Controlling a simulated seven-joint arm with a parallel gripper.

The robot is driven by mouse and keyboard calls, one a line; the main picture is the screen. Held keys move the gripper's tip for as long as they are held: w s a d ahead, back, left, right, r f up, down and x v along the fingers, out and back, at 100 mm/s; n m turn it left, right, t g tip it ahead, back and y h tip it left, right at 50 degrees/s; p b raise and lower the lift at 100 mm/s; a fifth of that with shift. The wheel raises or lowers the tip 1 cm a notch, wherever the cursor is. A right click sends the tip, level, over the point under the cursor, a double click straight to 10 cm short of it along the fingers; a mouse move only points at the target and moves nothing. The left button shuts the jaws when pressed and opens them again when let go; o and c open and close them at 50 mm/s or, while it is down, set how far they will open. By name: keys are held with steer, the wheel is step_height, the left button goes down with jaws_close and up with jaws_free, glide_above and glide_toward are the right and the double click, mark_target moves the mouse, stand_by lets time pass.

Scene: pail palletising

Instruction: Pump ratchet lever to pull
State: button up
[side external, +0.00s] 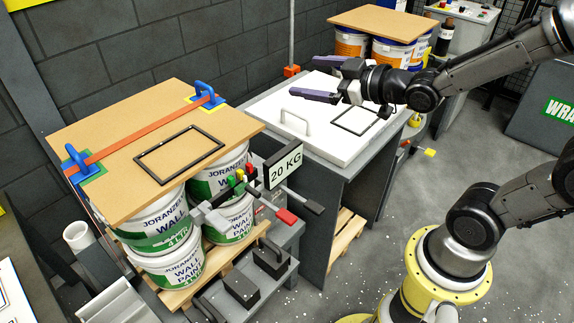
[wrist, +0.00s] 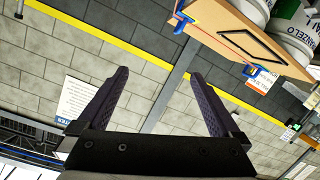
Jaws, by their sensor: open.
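An orange strap (side external: 145,137) runs over the brown board (side external: 110,125) on the stacked paint pails (side external: 190,224), between two blue corner pieces (side external: 204,92) (side external: 76,158). Beside the pails, below the 20 KG sign (side external: 285,165), is a mechanism with grey arms, coloured knobs (side external: 240,176) and a red block (side external: 286,216). I cannot tell which part is the ratchet lever. My gripper (side external: 303,75) is open and empty above the white-topped bench, apart from the mechanism and strap. In the wrist view its fingers (wrist: 159,73) are spread, with board (wrist: 235,35) and strap at upper right.
A second board-topped pail stack (side external: 385,24) stands behind. Another dark frame (side external: 180,153) lies on the near board. The grey floor (side external: 385,245) is open at right.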

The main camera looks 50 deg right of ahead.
steer(key=s+a+f+m+g, duration=0.1)
steer(key=s+g, duration=0.4)
steer(key=s, duration=0.5)
steer(key=s+f+m+g, duration=0.3)
steer(key=s+g, duration=0.1)
steer(key=s, duration=0.7)
steer(key=shift+a+f+m+g, duration=0.2)
steer(key=shift+a+m+g, duration=0.1)
steer(key=shift+a+g, duration=0.1)
steer(key=shift+s, duration=0.1)
steer(key=shift+c, duration=0.2)
